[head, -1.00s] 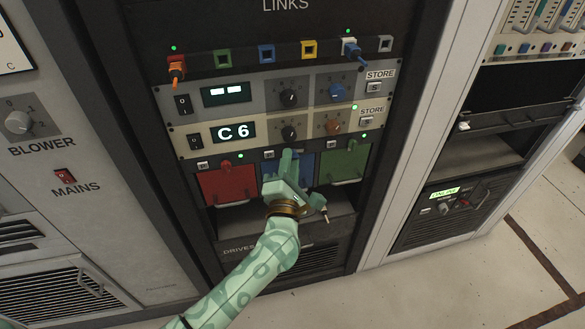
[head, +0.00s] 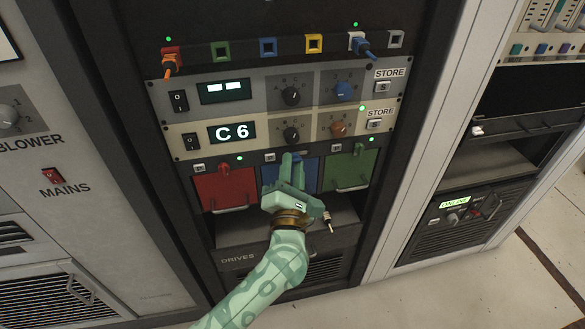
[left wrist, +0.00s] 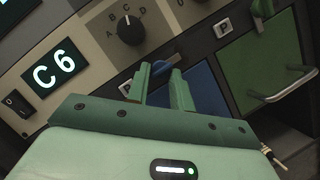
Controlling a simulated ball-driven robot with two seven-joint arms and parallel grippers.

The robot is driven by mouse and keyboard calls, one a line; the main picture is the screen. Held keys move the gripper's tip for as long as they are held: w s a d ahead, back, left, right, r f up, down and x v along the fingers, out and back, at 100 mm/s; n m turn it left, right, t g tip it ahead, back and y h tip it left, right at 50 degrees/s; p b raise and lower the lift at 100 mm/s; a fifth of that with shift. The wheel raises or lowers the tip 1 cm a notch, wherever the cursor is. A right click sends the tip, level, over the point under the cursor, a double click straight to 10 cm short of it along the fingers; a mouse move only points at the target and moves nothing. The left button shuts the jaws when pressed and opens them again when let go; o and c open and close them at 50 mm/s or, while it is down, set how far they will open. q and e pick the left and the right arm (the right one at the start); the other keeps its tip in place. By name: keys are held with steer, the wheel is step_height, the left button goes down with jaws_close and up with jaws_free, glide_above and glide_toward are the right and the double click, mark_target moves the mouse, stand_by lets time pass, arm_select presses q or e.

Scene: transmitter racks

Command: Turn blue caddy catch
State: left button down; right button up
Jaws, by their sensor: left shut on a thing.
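The blue caddy (head: 309,174) sits in the middle bay of the rack, between a red and a green caddy. It also shows in the left wrist view (left wrist: 205,95), partly behind my fingers. Its blue catch (left wrist: 164,67) is between my fingertips in the left wrist view, with a dark end sticking out to the upper right. My left gripper (head: 293,160) is shut on this catch; its fingers (left wrist: 161,80) stand either side of it. In the head view the fingers hide the catch. My right gripper is not in view.
The red caddy (head: 224,190) is at left and the green caddy (head: 347,170) at right, each with a handle. Above is the panel with the C6 display (head: 232,133) and knobs. An open dark shelf (head: 237,232) lies below the caddies.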

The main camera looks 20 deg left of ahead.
arm_select(q)
steer(key=c, duration=1.3)
jaws_free()
steer(key=shift+d, duration=0.1)
steer(key=shift+o, duration=0.2)
steer(key=p+v, duration=0.2)
steer(key=v, duration=1.4)
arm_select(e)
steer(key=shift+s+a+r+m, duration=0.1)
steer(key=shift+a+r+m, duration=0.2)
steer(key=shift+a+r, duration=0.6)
arm_select(q)
steer(key=shift+s, duration=0.1)
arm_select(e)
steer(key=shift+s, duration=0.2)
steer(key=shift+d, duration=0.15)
